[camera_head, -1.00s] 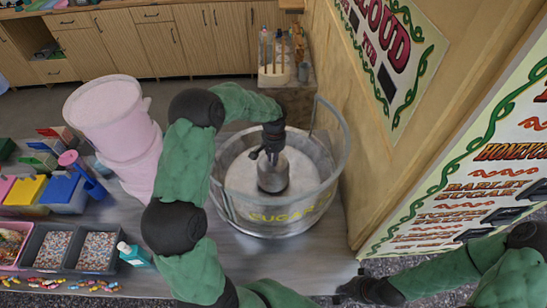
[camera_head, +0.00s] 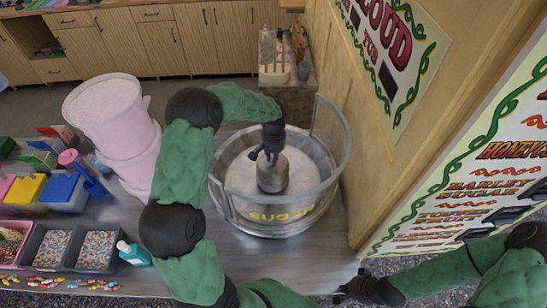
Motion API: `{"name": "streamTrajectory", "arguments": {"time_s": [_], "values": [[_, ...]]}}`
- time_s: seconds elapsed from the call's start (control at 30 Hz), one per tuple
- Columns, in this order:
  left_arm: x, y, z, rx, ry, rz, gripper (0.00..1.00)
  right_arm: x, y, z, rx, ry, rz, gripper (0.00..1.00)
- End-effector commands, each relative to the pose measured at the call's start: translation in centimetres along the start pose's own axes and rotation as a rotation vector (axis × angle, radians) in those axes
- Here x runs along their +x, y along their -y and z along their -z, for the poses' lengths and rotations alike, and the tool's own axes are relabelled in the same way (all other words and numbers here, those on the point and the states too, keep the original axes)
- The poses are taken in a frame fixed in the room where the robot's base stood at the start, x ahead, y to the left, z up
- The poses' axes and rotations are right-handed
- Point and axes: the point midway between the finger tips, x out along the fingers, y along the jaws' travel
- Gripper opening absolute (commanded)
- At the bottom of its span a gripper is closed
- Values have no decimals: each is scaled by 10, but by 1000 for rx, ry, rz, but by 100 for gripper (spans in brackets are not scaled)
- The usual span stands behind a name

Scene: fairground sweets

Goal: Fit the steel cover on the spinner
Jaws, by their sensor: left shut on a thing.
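The spinner is a large round steel bowl (camera_head: 285,221) with a clear curved guard and yellow lettering on its front. The steel cover (camera_head: 272,178) is a grey cylinder at the middle of the bowl, and it looks upright. My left gripper (camera_head: 270,157) is directly above the cover, with its fingers at the cover's top, shut on it. The spinner's centre under the cover is hidden, so I cannot tell whether the cover is seated. My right gripper (camera_head: 345,292) is low at the front right, away from the bowl; its fingers are too small to read.
A pink tub stack (camera_head: 115,130) stands left of my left arm. Coloured scoops and bins (camera_head: 45,190), sweet trays (camera_head: 97,250) and a teal bottle (camera_head: 132,254) fill the left counter. A sign wall (camera_head: 470,170) closes the right side. A bottle rack (camera_head: 275,75) stands behind the bowl.

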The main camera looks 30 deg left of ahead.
Motion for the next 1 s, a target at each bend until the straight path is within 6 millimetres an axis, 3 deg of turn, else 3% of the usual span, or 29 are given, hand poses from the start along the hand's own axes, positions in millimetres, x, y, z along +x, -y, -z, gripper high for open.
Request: {"name": "streamTrajectory", "arguments": {"time_s": [1.0], "values": [[5, 0, 1, 0, -1, 0, 0, 6, -2, 0, 0, 0, 0, 0]]}}
